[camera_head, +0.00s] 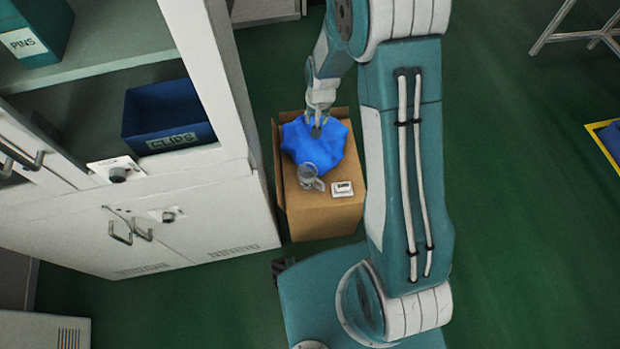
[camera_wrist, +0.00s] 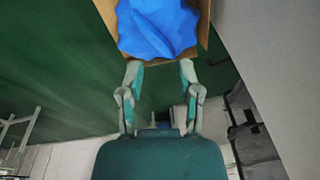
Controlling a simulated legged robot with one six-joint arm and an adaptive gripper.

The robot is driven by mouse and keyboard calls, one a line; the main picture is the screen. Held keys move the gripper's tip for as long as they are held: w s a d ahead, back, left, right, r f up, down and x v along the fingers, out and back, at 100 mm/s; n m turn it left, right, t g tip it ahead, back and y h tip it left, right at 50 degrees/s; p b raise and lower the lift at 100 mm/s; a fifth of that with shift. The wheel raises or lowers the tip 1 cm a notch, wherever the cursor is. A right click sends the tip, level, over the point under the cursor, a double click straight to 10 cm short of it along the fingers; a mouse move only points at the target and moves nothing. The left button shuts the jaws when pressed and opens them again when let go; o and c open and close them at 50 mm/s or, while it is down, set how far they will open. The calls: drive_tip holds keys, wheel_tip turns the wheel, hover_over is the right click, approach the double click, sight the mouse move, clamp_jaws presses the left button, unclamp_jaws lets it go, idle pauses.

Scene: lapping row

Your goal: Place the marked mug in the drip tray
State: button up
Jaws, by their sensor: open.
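A grey mug (camera_head: 308,174) with a handle stands on top of a cardboard box, at the near edge of a crumpled blue cloth (camera_head: 325,147). A small white card with dark marks (camera_head: 342,189) lies to the right of the mug. My gripper (camera_head: 317,128) is over the blue cloth, farther back than the mug and apart from it. In the wrist view my gripper (camera_wrist: 160,76) has its two fingers spread with nothing between them, and the blue cloth (camera_wrist: 157,28) lies beyond the tips. The mug does not show in the wrist view. I cannot identify a drip tray.
The cardboard box (camera_head: 325,220) stands on the green floor, right of a white cabinet (camera_head: 190,215). A blue bin (camera_head: 168,118) sits on the cabinet's shelf. A yellow-edged blue thing (camera_head: 612,138) shows at the far right. The floor right of my arm is mostly clear.

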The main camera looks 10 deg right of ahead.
drive_tip(key=m+g, duration=0.1)
drive_tip(key=g, duration=0.1)
hover_over(316, 178)
drive_tip(key=w, duration=0.1)
drive_tip(key=f, duration=2.1)
drive_tip(key=shift+w+d, duration=0.2)
drive_tip(key=shift+d, duration=0.1)
wheel_tip(316, 178, down, 10)
drive_tip(key=shift+a+f, duration=0.1)
clamp_jaws()
